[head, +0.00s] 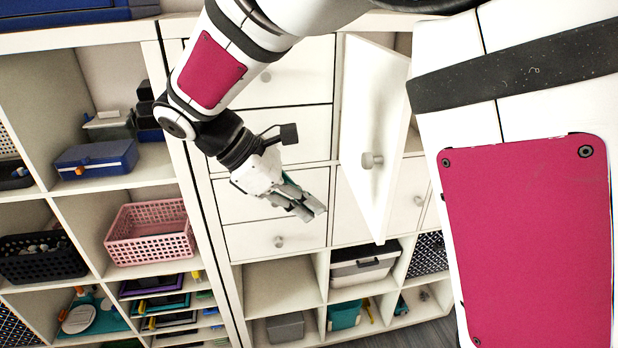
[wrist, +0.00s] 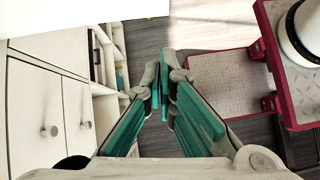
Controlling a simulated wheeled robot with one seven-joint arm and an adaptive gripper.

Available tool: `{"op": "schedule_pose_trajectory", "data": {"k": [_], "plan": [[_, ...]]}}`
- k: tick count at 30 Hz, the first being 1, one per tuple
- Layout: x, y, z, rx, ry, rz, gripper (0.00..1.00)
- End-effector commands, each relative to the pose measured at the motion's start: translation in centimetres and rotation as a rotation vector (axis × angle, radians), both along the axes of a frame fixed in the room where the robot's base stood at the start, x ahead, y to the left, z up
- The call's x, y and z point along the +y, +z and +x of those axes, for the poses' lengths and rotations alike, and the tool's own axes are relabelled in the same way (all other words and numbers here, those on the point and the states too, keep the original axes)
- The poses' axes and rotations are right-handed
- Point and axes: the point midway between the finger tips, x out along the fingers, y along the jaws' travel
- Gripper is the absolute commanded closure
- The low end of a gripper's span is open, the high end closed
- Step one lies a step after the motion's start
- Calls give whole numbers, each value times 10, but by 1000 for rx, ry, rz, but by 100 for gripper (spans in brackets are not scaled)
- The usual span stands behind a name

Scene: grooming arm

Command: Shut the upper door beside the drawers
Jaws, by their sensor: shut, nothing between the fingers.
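The upper door (head: 366,120) is a white panel with a round grey knob (head: 371,160). In the head view it stands swung out from the cabinet, right of the white drawers (head: 290,75), with part of the opening showing behind its right edge. My gripper (head: 318,210) is in front of the lower drawers, left of the door and apart from it in the picture. Its fingers are together and empty. In the wrist view the teal-padded fingers (wrist: 165,78) point forward over the floor. I cannot tell whether the white panel at that view's upper left is the door.
Open shelves at left hold a pink basket (head: 150,232), a black basket (head: 42,256) and a blue box (head: 96,158). A lower door (head: 408,200) right of the open one looks closed. The wrist view shows white fronts with knobs (wrist: 50,130) and my red-edged base (wrist: 225,80).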

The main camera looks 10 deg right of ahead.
Motion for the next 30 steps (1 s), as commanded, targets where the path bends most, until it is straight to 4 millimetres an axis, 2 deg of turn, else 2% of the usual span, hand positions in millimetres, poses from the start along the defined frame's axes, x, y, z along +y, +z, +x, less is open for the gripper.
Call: {"op": "schedule_pose_trajectory", "data": {"k": [5,11,25,30], "plan": [[15,-5,5,54,72,-51,100],[6,-15,5,59,79,-58,100],[-57,-77,-2,61,77,-56,100],[-81,-75,-4,56,75,-55,100]]}}
